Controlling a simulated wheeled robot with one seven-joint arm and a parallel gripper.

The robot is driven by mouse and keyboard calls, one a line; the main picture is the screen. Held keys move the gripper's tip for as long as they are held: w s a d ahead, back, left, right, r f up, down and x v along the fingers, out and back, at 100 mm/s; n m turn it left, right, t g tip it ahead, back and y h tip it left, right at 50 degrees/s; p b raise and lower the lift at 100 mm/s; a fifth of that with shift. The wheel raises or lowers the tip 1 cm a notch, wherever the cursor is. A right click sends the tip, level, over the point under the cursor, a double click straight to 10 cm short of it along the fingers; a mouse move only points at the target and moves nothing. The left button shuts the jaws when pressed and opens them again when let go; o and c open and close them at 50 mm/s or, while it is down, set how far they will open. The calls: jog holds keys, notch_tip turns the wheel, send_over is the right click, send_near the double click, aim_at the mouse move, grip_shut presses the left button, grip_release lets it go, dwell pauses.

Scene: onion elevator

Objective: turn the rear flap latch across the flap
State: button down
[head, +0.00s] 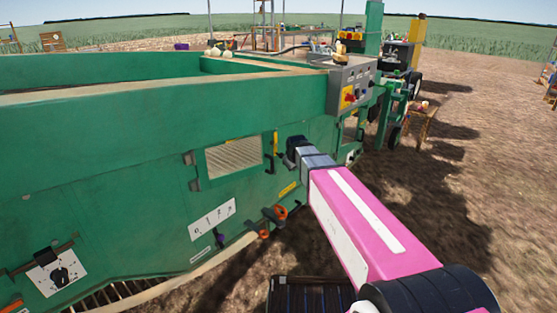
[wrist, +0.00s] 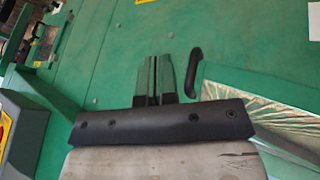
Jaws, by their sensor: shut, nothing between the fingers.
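The flap (head: 235,158) is a framed, pale mesh panel on the green machine wall, with dark hinges on its left. A slim upright yellow piece (head: 276,143), possibly the latch, stands just beyond its right edge. A dark curved handle (head: 268,165) is beside it. In the wrist view the flap (wrist: 255,95) is at the right and a black curved handle (wrist: 194,75) lies between it and my fingers. My gripper (wrist: 152,60) is shut and empty against a backdrop of green wall. No yellow latch shows clearly there. In the head view my arm's end hides the fingertips.
A grey control box (head: 350,88) with a red and yellow switch juts out above right of my arm. Orange-handled valves (head: 275,212) stick out below the flap. A second framed opening (head: 350,128) is further right.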

jog(key=w+a+r+n+t, duration=0.1)
jog(key=w+a+r+n, duration=0.1)
jog(key=w+a+r, duration=0.2)
jog(key=a+r, duration=0.1)
jog(key=a, duration=0.1)
jog(key=shift+w+a+t+y, duration=0.3)
jog(key=shift+w, duration=0.1)
jog(key=x, duration=1)
jog(key=shift+w+d+f, duration=0.45)
jog(key=shift+w+f, duration=0.05)
jog(key=shift+w, duration=0.05)
dwell(0.8)
jog(key=shift+w+d+f, duration=0.15)
jog(key=shift+w+d, duration=0.15)
jog(key=shift+w, duration=0.05)
jog(key=shift+w+d, duration=0.15)
dwell(0.6)
dwell(0.5)
